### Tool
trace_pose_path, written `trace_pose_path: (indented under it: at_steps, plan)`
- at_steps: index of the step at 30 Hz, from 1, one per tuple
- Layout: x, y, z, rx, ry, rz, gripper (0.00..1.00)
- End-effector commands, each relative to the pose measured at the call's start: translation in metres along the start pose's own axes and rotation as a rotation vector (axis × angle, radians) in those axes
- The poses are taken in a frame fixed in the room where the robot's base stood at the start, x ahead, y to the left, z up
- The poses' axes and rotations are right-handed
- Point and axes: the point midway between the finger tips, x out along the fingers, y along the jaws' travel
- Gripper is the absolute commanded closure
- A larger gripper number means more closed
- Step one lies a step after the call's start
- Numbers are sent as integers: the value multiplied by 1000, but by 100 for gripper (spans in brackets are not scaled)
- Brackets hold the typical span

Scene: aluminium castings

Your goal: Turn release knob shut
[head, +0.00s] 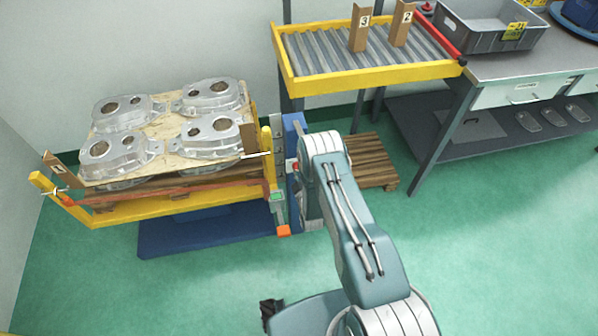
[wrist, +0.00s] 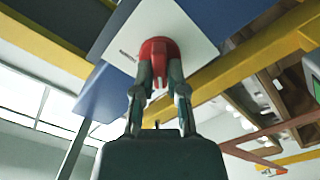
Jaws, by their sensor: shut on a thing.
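The release knob (wrist: 156,46) is red and sits on a white plate (wrist: 190,25) in the wrist view. My gripper (wrist: 159,70) has a finger on each side of the knob and is shut on it. The fingers hide part of the knob's sides. In the head view a small red spot (head: 295,166) shows at the blue post (head: 294,130), next to the end of my arm. My fingers are hidden there behind the arm. I cannot tell the knob's turn angle.
Left of the post, a yellow-framed lift (head: 180,208) on a blue base (head: 205,238) carries several aluminium castings (head: 125,110). A roller conveyor (head: 305,50) and a workbench (head: 520,62) with a grey crate (head: 470,35) stand behind. A wooden pallet (head: 370,160) lies below. Green floor is free at the right.

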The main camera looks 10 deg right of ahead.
Motion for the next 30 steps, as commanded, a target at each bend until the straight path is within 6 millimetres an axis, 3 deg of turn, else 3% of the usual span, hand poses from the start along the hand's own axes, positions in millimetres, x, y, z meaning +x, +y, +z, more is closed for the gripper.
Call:
trace_pose_path:
  at_steps: [7,8,9,10,23,30]
  plan:
    - [1,-2,-2,0,5,-7,100]
    - [1,-2,-2,0,5,-7,74]
    - [1,-2,-2,0,5,-7,56]
    - [1,-2,-2,0,5,-7,49]
    - [-5,-1,-1,1,2,-2,49]
    - [-47,-2,0,0,-1,-6,49]
